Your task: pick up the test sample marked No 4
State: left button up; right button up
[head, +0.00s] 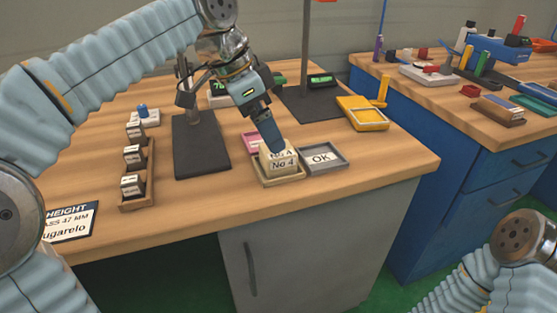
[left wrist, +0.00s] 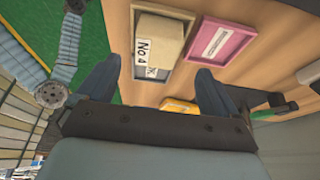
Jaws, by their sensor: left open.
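The sample marked No 4 (head: 284,164) is a pale block with white labels. It sits in a shallow beige tray (head: 268,183) near the table's front edge. My left gripper (head: 271,141) comes down from above, with its dark fingers at the block's back upper edge in the head view. In the left wrist view the block (left wrist: 160,36) lies ahead of the left gripper's two spread fingers (left wrist: 157,68), with nothing held between them. Whether a finger touches the block cannot be told. My right arm shows at the lower right of the head view, but its gripper is out of frame.
A grey OK tray (head: 338,166) stands right of the beige tray, and a pink tray (head: 248,140) behind it. A wooden rack (head: 136,205) with several labelled blocks and a dark stand (head: 200,160) are to the left. A yellow tray (head: 362,114) lies behind right.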

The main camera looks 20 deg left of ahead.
aim_at(278, 159)
pick_arm(q)
jog(key=x, duration=0.6)
jog(key=shift+s+d+f+b, duration=0.15)
jog(key=shift+d+b, duration=0.05)
jog(key=shift+b, duration=0.15)
jog(key=c, duration=1)
jog(key=shift+c, duration=0.2)
